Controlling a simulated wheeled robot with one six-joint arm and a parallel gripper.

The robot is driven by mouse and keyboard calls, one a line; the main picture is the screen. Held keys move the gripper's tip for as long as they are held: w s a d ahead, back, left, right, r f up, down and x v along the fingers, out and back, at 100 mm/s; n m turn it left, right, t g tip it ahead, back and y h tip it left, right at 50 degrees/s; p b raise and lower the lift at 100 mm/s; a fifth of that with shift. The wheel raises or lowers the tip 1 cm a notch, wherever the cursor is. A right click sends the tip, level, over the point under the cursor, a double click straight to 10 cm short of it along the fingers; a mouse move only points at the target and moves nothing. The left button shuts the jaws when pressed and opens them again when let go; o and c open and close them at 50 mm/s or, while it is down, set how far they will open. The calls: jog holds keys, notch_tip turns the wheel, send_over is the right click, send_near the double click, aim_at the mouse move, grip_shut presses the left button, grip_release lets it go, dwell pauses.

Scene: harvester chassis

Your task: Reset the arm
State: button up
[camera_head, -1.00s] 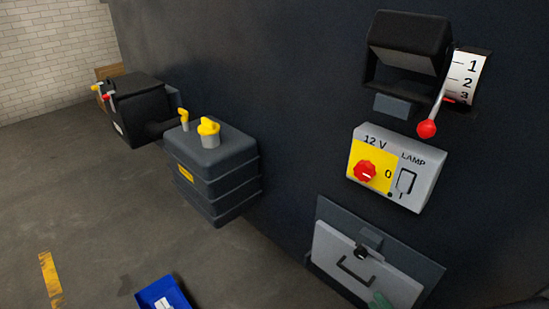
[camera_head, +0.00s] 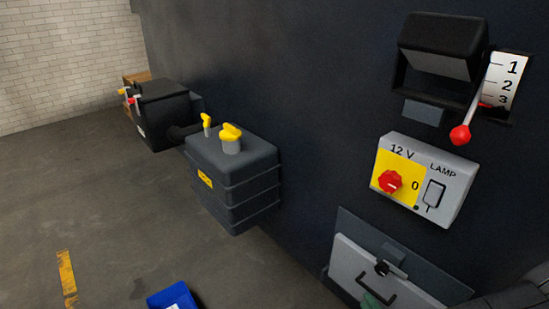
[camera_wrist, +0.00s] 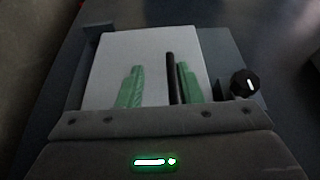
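My gripper (camera_wrist: 160,70) shows in the wrist view as two green fingers, spread apart. A dark bar (camera_wrist: 172,78), which looks like the handle of the light grey door, runs between them, closer to the right finger. Contact cannot be told. In the head view a green fingertip (camera_head: 370,299) shows at the bottom edge, by the black handle (camera_head: 376,289) of the grey door (camera_head: 350,262). The door also fills the middle of the wrist view (camera_wrist: 112,55). A dark part of my arm (camera_head: 520,292) shows at the lower right.
A black knob (camera_wrist: 244,83) sits right of the door. Above it are a 12 V lamp box (camera_head: 452,200) with a red switch and a red-tipped lever (camera_head: 460,135) beside a scale. A dark tank (camera_head: 232,180) stands left. A blue bin (camera_head: 172,297) lies below; the floor left is open.

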jog(key=s+a+f+n+t+y+b, duration=0.1)
jog(key=s+a+f+n+y+b, duration=0.1)
jog(key=f+n+b, duration=0.4)
jog(key=s+a+f+n+y+b, duration=0.2)
jog(key=f+n+b, duration=0.5)
jog(key=b, duration=0.8)
jog(key=shift+s+a+n+t+y, duration=0.3)
jog(key=shift+a+t+y, duration=0.15)
jog(key=shift+a, duration=0.2)
jog(key=shift+w, duration=0.1)
